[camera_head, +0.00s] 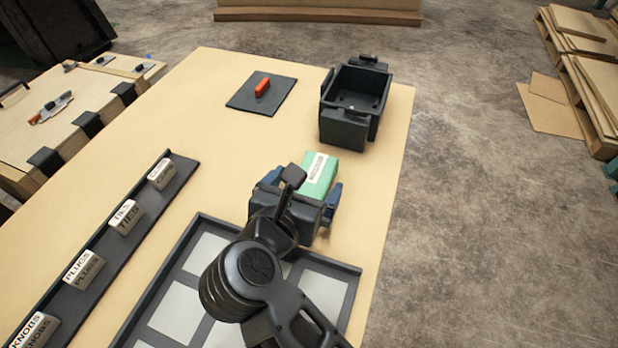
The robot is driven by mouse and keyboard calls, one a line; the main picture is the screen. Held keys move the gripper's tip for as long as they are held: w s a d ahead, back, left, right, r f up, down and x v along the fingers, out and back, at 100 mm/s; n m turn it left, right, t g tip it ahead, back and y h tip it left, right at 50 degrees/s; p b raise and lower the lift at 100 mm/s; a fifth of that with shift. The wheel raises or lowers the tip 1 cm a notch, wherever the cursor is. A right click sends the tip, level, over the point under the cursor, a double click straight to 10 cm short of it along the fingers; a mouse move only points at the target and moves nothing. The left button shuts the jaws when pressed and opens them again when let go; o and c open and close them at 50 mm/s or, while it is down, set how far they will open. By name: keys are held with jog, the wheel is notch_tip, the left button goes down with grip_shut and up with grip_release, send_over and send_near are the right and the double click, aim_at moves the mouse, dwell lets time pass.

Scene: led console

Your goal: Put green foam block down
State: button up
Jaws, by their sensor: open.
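The green foam block (319,175) is a pale green box with a white label on top. It lies on the tan table (219,92), near the right edge. My gripper (303,185) is at the near end of the block, with its blue-tipped fingers apart on either side of it. The gripper is open. My wrist hides the near end of the block, and I cannot tell whether a finger touches it.
A black open bin (330,101) stands beyond the block. A dark mat (238,98) with a red object (262,87) lies at the back. A black-framed tray (190,246) with grey panels is in front. A rail (118,238) with labelled blocks runs along the left.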

jog(key=v, duration=0.9)
jog(key=shift+s+a+r, duration=0.1)
jog(key=shift+s, duration=0.2)
jog(key=s+d+r+n+t+h, duration=0.2)
jog(key=s+d+n, duration=0.1)
jog(key=d, duration=0.4)
jog(key=s+d+r+n+t+h, duration=0.1)
jog(key=s+d+n+t, duration=0.1)
jog(key=d+n, duration=0.35)
jog(key=s+d+r+n+t+h, duration=0.2)
jog(key=s+d, duration=0.1)
jog(key=d, duration=0.6)
jog(key=s+d+f+n+g+y, duration=0.2)
jog(key=s+n+y, duration=0.2)
jog(key=s+n, duration=0.5)
jog(key=s+d+f+n+g+y, duration=0.1)
jog(key=s+f+n+y, duration=0.2)
jog(key=s+n, duration=0.6)
jog(key=n+y, duration=0.2)
jog(key=n, duration=0.9)
jog(key=shift+d+f+g+y, duration=0.15)
jog(key=shift+d+g+y, duration=0.15)
jog(key=shift+d+g, duration=0.1)
jog(key=shift+s+n, duration=0.15)
jog(key=shift+n, duration=0.1)
